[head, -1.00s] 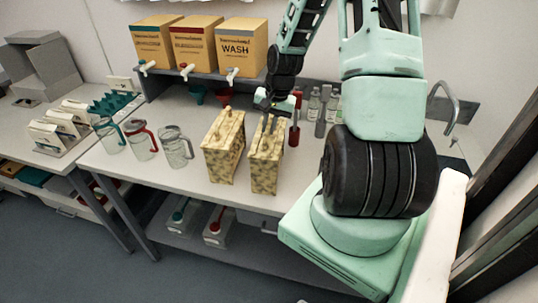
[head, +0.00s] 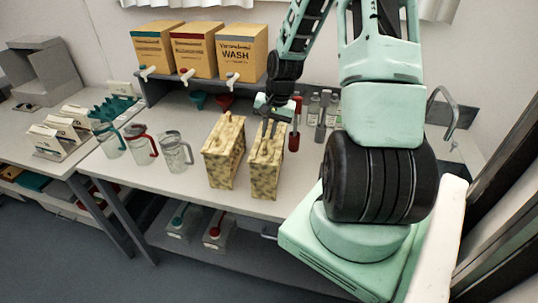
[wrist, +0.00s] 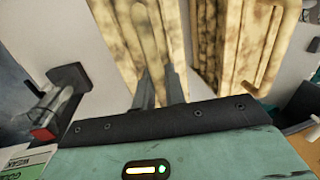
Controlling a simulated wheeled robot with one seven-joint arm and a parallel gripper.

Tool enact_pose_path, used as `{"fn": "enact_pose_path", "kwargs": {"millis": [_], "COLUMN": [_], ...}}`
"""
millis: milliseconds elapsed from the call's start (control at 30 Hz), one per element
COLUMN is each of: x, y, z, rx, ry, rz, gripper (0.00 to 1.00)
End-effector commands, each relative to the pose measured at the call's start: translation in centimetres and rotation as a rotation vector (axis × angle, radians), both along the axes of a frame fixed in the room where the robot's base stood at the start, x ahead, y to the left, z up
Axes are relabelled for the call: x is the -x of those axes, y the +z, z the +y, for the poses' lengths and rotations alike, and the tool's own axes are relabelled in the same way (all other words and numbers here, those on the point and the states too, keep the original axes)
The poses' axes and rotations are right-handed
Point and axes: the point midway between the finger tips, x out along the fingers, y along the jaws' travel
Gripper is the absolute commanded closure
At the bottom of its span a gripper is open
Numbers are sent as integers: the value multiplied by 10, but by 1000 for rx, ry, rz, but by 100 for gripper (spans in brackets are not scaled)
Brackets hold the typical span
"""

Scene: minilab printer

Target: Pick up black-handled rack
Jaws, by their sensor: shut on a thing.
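Two tall yellow-and-brown mottled boxes with top handles stand side by side on the bench: the left mottled box (head: 222,168) and the right mottled box (head: 265,175). Both also show in the wrist view, close up. My gripper (head: 269,130) is over the top of the right mottled box. In the wrist view its two dark fingers (wrist: 160,85) are shut on that box's handle (wrist: 150,35). The box stands upright and looks in contact with the bench. The handles I can see are mottled yellow, and no black handle shows on either box.
Clear jugs (head: 175,152) stand left of the boxes. A red upright tool (head: 294,128) and a grey one (head: 321,122) stand close on the right, with bottles behind. Dispenser boxes (head: 242,52) sit on a shelf behind. The bench front is clear.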

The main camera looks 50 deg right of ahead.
Motion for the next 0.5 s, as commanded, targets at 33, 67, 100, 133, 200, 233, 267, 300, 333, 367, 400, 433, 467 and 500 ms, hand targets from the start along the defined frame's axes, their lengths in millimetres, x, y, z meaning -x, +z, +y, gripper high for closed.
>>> {"fn": "enact_pose_path", "kwargs": {"millis": [33,67,100,133,200,233,267,300,333,367,400,433,467,500], "x": [-1,-1,-1,-1,-1,-1,-1,-1,-1,-1,-1,-1,-1,-1], "y": [1,1,2,3,7,9,12,17,21,25,32,37,42,49], "z": [0,0,0,-1,-1,-1,-1,-1,-2,-1,-2,-2,-2,-2], "rx": [1,1,1,2,4,4,4,4,5,5,7,6,7,7], "ry": [1,1,0,0,0,-1,-1,-1,0,0,-3,-3,-1,-1], "rz": [-2,-2,-2,-2,-3,-4,-4,-4,-5,-5,-6,-5,-6,-6], "gripper": [100,100,100,100,100,100,100,100,100,100,100,100,100,100]}}
